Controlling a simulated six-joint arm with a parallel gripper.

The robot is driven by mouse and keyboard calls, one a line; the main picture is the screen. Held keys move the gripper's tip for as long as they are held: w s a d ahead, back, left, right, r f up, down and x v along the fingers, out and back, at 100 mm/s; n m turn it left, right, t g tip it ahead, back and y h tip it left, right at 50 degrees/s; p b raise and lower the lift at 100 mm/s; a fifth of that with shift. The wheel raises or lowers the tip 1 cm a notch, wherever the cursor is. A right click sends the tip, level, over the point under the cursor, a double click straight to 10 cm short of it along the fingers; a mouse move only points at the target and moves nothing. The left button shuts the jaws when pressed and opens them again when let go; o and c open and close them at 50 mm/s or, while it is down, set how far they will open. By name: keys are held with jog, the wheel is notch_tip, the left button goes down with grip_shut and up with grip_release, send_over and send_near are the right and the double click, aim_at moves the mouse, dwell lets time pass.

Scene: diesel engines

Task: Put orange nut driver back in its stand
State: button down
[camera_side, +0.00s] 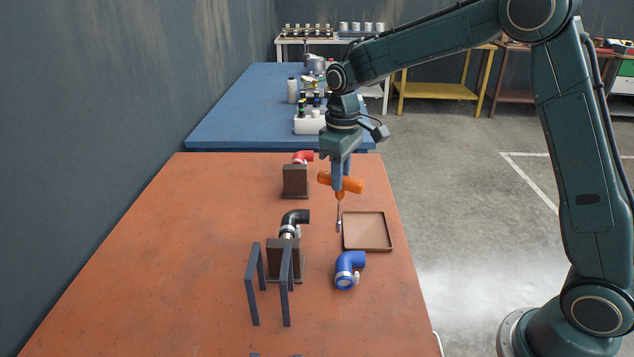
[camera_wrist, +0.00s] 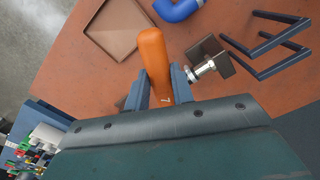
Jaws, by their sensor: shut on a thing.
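The nut driver (camera_side: 350,184) has an orange T-shaped handle and a thin metal shaft pointing down. My gripper (camera_side: 341,182) is shut on its handle, which also shows between the fingers in the wrist view (camera_wrist: 154,60). The shaft's lower end appears just left of the brown tray; I cannot tell its exact height above the table. Two dark blue-grey upright frames (camera_side: 287,285), which look like the stand, are at the front left, apart from the driver. They also show at the upper right of the wrist view (camera_wrist: 270,45).
A brown tray (camera_side: 367,247) looks empty. A blue elbow hose (camera_side: 347,268) lies in front of it. A black elbow (camera_side: 293,217) with a metal clamp sits on a brown block behind the frames. A red elbow (camera_side: 302,156) tops another block (camera_side: 295,182). The left tabletop is clear.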

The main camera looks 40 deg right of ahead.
notch_tip(320, 180, up, 17)
jog(key=s+a+n, duration=0.2)
jog(key=a+n, duration=0.3)
jog(key=a, duration=1.7)
jog(key=shift+s+d+f, duration=0.1)
jog(key=shift+d+f, duration=0.1)
jog(key=shift+f, duration=1.05)
jog(key=shift+s+d+f, duration=0.1)
jog(key=shift+d+f, duration=0.1)
jog(key=shift+f, duration=1.2)
notch_tip(320, 180, down, 15)
jog(key=shift+f, duration=0.65)
dwell(0.5)
